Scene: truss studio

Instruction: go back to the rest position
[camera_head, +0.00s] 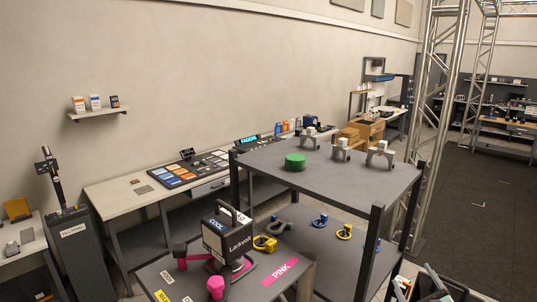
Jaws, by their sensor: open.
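My gripper is not in view in the head camera picture, and no part of my arm can be made out with certainty. The task names no other object.
A dark table (350,180) holds a green round piece (295,161) and several metal brackets (380,154). A truss column (435,100) rises at right. Dark floor (480,210) is open.

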